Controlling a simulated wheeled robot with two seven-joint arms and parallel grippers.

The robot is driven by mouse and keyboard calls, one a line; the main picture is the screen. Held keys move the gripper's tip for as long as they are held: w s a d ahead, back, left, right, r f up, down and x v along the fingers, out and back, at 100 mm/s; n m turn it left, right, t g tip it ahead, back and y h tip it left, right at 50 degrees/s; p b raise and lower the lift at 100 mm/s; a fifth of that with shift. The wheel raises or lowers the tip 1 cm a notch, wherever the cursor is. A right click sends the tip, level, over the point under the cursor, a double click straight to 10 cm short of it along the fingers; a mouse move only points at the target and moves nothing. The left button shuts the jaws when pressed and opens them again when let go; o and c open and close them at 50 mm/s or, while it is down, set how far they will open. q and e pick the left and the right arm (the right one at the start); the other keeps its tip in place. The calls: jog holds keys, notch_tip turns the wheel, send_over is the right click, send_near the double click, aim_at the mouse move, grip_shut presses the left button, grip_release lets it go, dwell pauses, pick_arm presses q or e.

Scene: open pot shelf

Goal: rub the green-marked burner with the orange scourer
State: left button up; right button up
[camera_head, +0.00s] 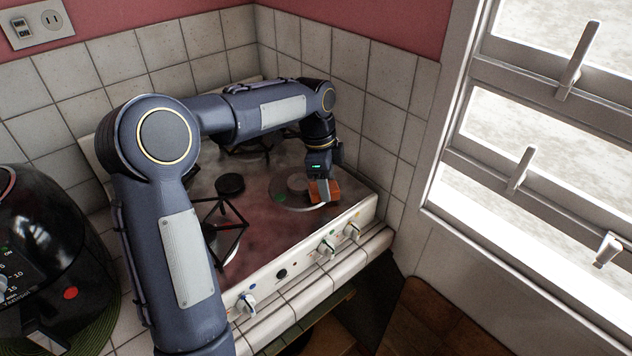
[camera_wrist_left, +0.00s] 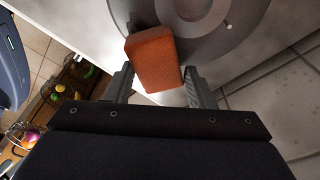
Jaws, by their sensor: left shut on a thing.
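The orange scourer (camera_head: 331,190) is held in my left gripper (camera_head: 322,190), at the front right of the cooktop. In the left wrist view the orange block (camera_wrist_left: 155,61) sits between the two fingers (camera_wrist_left: 160,88). The burner with a green mark (camera_head: 291,188) is a round grey plate with a darker cap at its middle. The scourer is over the right part of this burner's rim; whether it touches cannot be told. The burner's grey rings (camera_wrist_left: 225,30) also show in the left wrist view. My right gripper is not in view.
The stained cooktop (camera_head: 262,213) has other burners and a black pot grate (camera_head: 222,215). Knobs (camera_head: 327,249) line its front edge. Tiled walls (camera_head: 380,127) close off the back and right. A black air fryer (camera_head: 45,265) stands at the left, and a window (camera_head: 545,150) is at the right.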

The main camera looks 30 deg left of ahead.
aim_at(303, 207)
pick_arm(q)
jog(key=shift+w+a, duration=0.2)
jog(key=shift+w, duration=0.3)
jog(key=shift+a, duration=0.1)
jog(key=shift+s+a+f, duration=0.15)
jog(key=shift+s+a, duration=0.05)
jog(key=shift+s, duration=0.1)
jog(key=shift+s+a+b, duration=0.35)
jog(key=shift+s, duration=0.5)
jog(key=shift+c, duration=0.8)
jog(key=shift+s+a+f, duration=0.1)
jog(key=shift+s+a, duration=0.05)
jog(key=shift+s, duration=0.2)
jog(key=shift+c, duration=0.2)
jog(key=shift+s+a+b, duration=0.2)
jog(key=shift+s+b, duration=0.05)
jog(key=shift+s, duration=0.25)
jog(key=shift+s+a+b, duration=0.2)
jog(key=shift+s, duration=0.25)
jog(key=shift+s+a+f, duration=0.15)
jog(key=shift+s+a, duration=0.3)
jog(key=shift+s, duration=0.3)
jog(key=shift+s+d, duration=0.1)
jog(key=shift+s, duration=0.2)
jog(key=shift+f, duration=0.1)
